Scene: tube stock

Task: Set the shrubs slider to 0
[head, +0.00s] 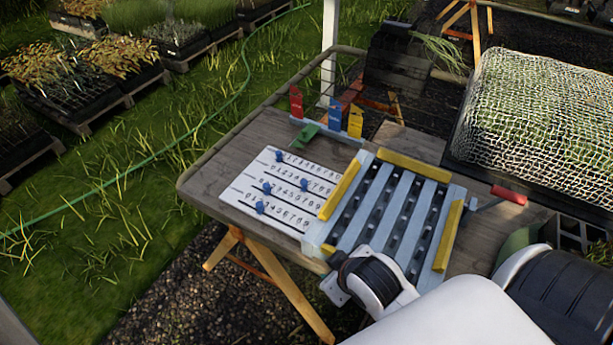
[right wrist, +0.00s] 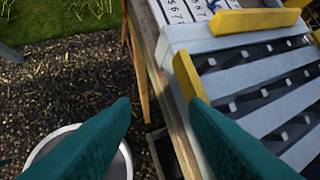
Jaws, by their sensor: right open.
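A white slider board (head: 240,186) with several rows of digits lies on the left of the wooden table in the head view. Blue knobs sit on its rows: a top knob (head: 280,156), a second-row knob (head: 305,185) further right, a third-row knob (head: 267,188) and a bottom knob (head: 261,208). Row names are too small to read, so I cannot tell which is shrubs. In the right wrist view my right gripper (right wrist: 158,104) has two teal fingers, open and empty, beyond the table's near edge; a board corner (right wrist: 182,10) shows ahead. My left gripper is out of view.
A grey slatted rack (head: 383,212) with yellow end blocks stands right of the board. Red (head: 296,101), blue (head: 335,114) and yellow (head: 355,121) tags stand behind it. A netted tray (head: 540,110) is at right. A round container (right wrist: 60,150) is below the gripper.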

